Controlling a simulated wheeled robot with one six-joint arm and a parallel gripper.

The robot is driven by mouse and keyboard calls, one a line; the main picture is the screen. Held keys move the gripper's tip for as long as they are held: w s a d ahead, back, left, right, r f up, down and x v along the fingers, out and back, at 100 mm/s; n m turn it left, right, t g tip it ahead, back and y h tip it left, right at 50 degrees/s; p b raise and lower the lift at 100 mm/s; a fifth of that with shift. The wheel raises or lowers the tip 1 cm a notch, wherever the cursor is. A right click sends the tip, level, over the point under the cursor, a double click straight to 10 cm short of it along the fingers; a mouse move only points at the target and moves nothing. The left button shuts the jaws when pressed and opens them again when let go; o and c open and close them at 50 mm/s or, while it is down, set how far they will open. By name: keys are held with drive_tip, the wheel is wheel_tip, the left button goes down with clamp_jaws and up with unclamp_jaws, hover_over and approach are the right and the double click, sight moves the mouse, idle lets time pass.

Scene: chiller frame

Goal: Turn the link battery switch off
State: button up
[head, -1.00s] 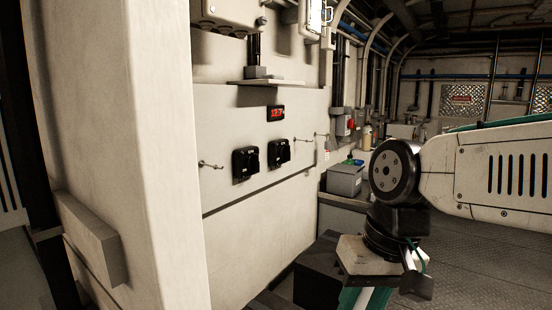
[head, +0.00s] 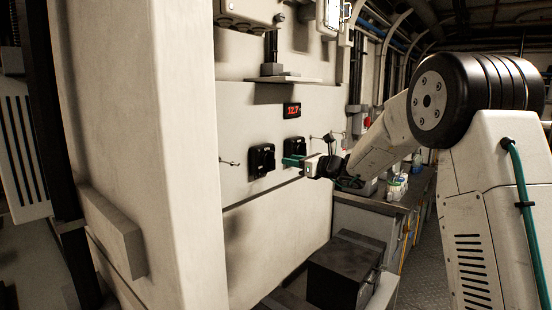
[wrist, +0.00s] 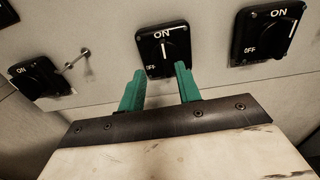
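A black rotary switch (wrist: 152,45) marked ON and OFF is straight ahead in the wrist view, its handle upright toward ON. A second such switch (wrist: 270,32) is to its right, and a third (wrist: 40,78) to its left. No label readable here tells which is the link switch. My gripper (wrist: 159,69) is open, its green fingers apart below and in front of the middle switch, nothing between them. Whether they touch the handle is unclear. In the head view, my gripper (head: 289,160) is beside two black switches, at left (head: 262,160) and right (head: 294,144).
A red-digit display (head: 292,109) is above the switches, with a small shelf (head: 275,79) higher up. Thin hooks stick out of the panel, one (head: 229,163) left of the switches. A pale pillar (head: 140,130) stands near on the left. A dark box (head: 342,268) is low below the panel.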

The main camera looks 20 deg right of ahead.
sight(275, 157)
drive_tip(key=x, duration=0.8)
drive_tip(key=shift+w+d, duration=0.2)
drive_tip(key=shift+d, duration=0.1)
clamp_jaws()
